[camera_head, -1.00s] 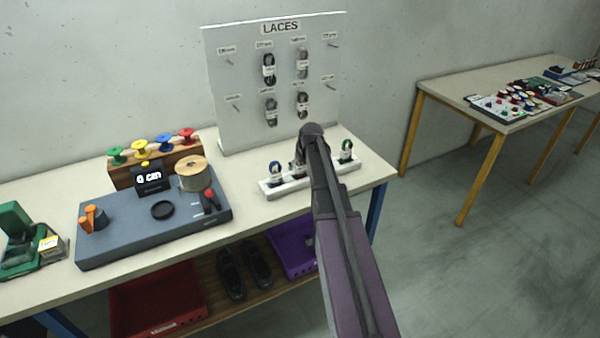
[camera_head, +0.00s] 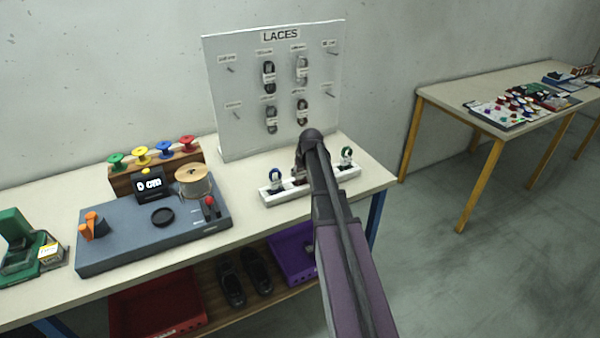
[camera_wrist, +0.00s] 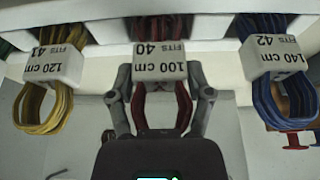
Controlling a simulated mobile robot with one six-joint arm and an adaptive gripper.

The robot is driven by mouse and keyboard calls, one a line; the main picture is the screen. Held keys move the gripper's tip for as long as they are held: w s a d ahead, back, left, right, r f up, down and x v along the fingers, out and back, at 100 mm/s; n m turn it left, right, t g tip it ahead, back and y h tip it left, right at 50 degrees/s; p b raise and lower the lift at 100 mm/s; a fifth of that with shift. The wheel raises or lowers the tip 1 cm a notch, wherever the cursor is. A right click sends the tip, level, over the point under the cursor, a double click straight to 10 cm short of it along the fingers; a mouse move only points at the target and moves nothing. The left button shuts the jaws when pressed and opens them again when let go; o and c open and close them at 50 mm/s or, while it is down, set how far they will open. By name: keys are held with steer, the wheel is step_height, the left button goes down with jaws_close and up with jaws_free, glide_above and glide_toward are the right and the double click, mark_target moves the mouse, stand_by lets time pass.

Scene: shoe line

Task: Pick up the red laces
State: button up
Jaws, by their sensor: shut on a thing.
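The red laces (camera_wrist: 163,105) hang in a bundle under a white tag reading 100 cm, fits 40, in the wrist view. My gripper (camera_wrist: 163,112) has one finger on each side of the bundle, shut on it just below the tag. In the head view my gripper (camera_head: 299,172) is at the white lace holder (camera_head: 268,196) on the bench, and my arm hides most of the red laces there. The bundle still appears to be at its place in the holder.
Yellow laces (camera_wrist: 43,105) and blue laces (camera_wrist: 285,100) flank my fingers closely in the wrist view. Behind is the LACES board (camera_head: 225,110). A grey-blue measuring device (camera_head: 125,235) sits left on the bench.

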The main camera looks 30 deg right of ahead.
mark_target(301, 170)
steer(key=shift+r+p, duration=1.3)
steer(key=shift+r, duration=0.2)
steer(key=shift+s+a+r, duration=0.15)
steer(key=shift+s+r, duration=0.1)
steer(key=shift+s, duration=0.05)
steer(key=s+a, duration=0.3)
steer(key=s, duration=0.4)
steer(key=s+a+r+p, duration=0.1)
steer(key=s+a, duration=0.2)
steer(key=s, duration=0.4)
steer(key=shift+a, duration=0.3)
